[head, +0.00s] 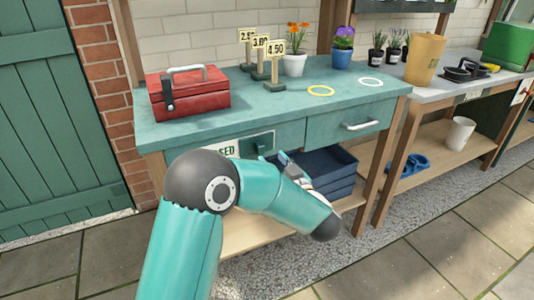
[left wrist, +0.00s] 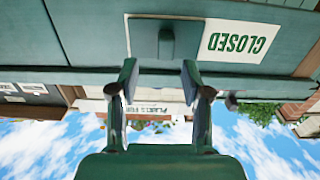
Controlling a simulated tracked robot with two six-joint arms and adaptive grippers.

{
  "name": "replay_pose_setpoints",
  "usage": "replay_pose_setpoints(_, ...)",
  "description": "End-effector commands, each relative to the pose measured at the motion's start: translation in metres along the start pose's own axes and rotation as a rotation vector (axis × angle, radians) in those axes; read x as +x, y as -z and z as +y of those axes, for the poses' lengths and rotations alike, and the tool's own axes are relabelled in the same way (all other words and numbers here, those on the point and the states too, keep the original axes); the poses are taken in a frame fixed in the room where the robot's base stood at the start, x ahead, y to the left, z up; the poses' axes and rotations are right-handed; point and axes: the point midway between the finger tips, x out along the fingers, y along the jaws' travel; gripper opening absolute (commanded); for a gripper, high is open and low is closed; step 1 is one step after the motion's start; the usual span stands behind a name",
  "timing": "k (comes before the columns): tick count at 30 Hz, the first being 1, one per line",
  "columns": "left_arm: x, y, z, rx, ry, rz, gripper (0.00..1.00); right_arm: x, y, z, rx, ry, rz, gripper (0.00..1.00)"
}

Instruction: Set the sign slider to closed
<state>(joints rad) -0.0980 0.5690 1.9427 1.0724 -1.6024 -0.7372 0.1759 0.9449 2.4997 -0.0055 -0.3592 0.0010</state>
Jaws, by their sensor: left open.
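The sign slider (head: 258,145) is a teal plate with a knob on the front of the green bench. It sits at the right part of the white sign (head: 226,148), whose letters "SED" show at its left. In the left wrist view, turned upside down, the word CLOSED is uncovered on the sign (left wrist: 238,41) beside the slider knob (left wrist: 165,42). My left gripper (left wrist: 159,78) is open, its two fingertips apart, with the knob ahead between them and nothing held. In the head view my left arm partly hides the gripper and the sign. My right gripper is not in view.
A drawer with a handle (head: 362,125) is right of the sign. Dark blue crates (head: 325,172) stand on the shelf below. On the bench are a red toolbox (head: 188,92), price signs (head: 274,60), flower pots and two rings (head: 321,91).

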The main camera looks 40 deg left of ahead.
Motion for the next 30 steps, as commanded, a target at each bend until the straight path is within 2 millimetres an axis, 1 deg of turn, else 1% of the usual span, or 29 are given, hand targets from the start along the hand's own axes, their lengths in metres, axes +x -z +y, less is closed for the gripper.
replay_pose_setpoints(1,-0.012,0.000,0.002,0.000,-0.005,0.000,0.48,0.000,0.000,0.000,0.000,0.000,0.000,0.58)
replay_pose_setpoints(3,-0.025,0.000,0.002,0.000,-0.005,0.000,0.48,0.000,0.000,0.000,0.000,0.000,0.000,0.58)
replay_pose_setpoints(6,-0.041,0.000,0.002,0.000,-0.003,0.001,0.48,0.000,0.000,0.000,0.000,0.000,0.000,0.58)
replay_pose_setpoints(10,-0.054,0.000,0.001,-0.001,-0.001,0.001,0.48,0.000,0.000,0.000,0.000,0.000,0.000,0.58)
replay_pose_setpoints(16,-0.059,0.000,0.001,-0.002,0.001,0.001,0.48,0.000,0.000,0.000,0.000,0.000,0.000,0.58)
replay_pose_setpoints(27,-0.058,0.000,0.001,-0.001,0.001,0.001,0.48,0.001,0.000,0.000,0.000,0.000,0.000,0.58)
replay_pose_setpoints(30,-0.054,-0.003,-0.002,0.004,0.012,-0.002,0.48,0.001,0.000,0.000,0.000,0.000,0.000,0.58)
